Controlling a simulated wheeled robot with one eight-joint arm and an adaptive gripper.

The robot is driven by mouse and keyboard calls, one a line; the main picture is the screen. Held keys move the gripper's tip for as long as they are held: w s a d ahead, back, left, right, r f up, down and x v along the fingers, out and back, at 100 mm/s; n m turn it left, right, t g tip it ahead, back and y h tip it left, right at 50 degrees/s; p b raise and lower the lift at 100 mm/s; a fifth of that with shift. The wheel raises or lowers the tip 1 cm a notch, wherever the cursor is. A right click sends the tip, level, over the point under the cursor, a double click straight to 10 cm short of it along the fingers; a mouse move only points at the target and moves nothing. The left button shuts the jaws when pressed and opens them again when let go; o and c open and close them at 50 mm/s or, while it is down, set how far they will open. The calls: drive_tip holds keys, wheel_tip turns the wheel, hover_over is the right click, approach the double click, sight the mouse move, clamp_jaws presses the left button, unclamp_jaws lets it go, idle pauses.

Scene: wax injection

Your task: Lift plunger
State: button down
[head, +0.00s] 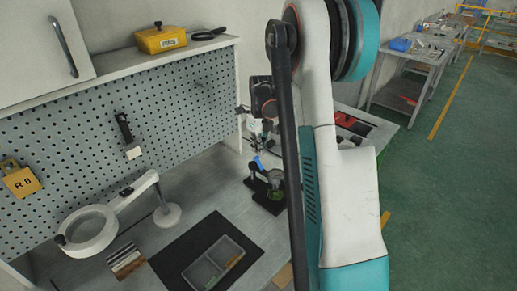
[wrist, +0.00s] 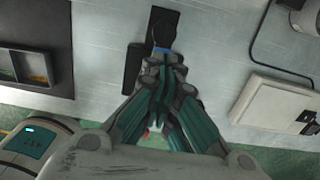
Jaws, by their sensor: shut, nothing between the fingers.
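A small black stand with a green part low on it (head: 268,190) stands on the workbench in the head view, partly behind my arm. A blue piece (head: 258,161) shows at its upper part. I cannot tell for sure which part is the plunger. In the wrist view, my gripper (wrist: 163,62) is shut with its fingertips together and nothing held. Just beyond the fingertips is the black stand (wrist: 134,65), with a small blue part (wrist: 161,49) close to them. I cannot tell whether they touch. My arm hides much of this area in the head view.
A dark mat (head: 172,262) with a grey divided tray (head: 195,272) lies left of the stand. A ring magnifier lamp (head: 90,232) stands further left. A white box with a cable (wrist: 275,105) is at the right in the wrist view. A pegboard wall (head: 75,125) backs the bench.

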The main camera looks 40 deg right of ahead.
wheel_tip(320, 180, up, 12)
drive_tip(key=shift+s, duration=0.35)
idle(0.5)
idle(0.4)
